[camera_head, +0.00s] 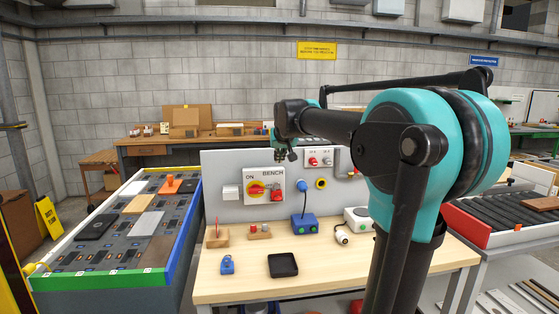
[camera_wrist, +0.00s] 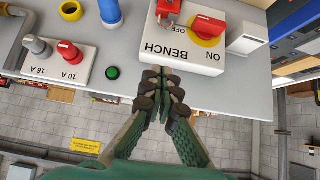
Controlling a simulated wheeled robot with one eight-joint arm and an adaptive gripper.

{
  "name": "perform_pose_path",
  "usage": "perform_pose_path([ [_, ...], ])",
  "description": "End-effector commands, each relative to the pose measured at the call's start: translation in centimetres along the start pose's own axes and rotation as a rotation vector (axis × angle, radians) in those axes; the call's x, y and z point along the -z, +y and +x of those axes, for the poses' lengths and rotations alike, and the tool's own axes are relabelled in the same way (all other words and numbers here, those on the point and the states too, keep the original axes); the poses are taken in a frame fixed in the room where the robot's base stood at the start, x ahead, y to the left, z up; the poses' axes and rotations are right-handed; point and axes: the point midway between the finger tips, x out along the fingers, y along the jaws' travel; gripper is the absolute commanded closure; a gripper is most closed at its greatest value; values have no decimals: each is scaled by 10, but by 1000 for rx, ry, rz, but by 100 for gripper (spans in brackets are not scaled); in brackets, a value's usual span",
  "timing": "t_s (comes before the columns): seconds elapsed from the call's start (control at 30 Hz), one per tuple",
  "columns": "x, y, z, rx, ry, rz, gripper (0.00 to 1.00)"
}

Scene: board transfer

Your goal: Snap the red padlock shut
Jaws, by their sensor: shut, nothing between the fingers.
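The red padlock (camera_head: 277,196) hangs at the right side of the white BENCH switch box (camera_head: 251,199). My gripper (camera_head: 285,155) is above the box, apart from the padlock. In the wrist view its fingertips (camera_wrist: 166,88) are together and empty.
On the wooden bench (camera_head: 335,270) stand a blue padlock (camera_head: 227,265), a black tray (camera_head: 283,265) and a blue box (camera_head: 304,224).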

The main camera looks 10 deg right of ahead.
Motion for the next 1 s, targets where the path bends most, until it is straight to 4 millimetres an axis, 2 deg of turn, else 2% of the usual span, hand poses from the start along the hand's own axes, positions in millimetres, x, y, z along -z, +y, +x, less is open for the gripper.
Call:
perform_pose_path([
  [0.4,0,0,81,0,0,0,100],
  [0.63,-23,0,100,0,0,0,100],
  [1.0,-29,0,106,0,0,0,100],
])
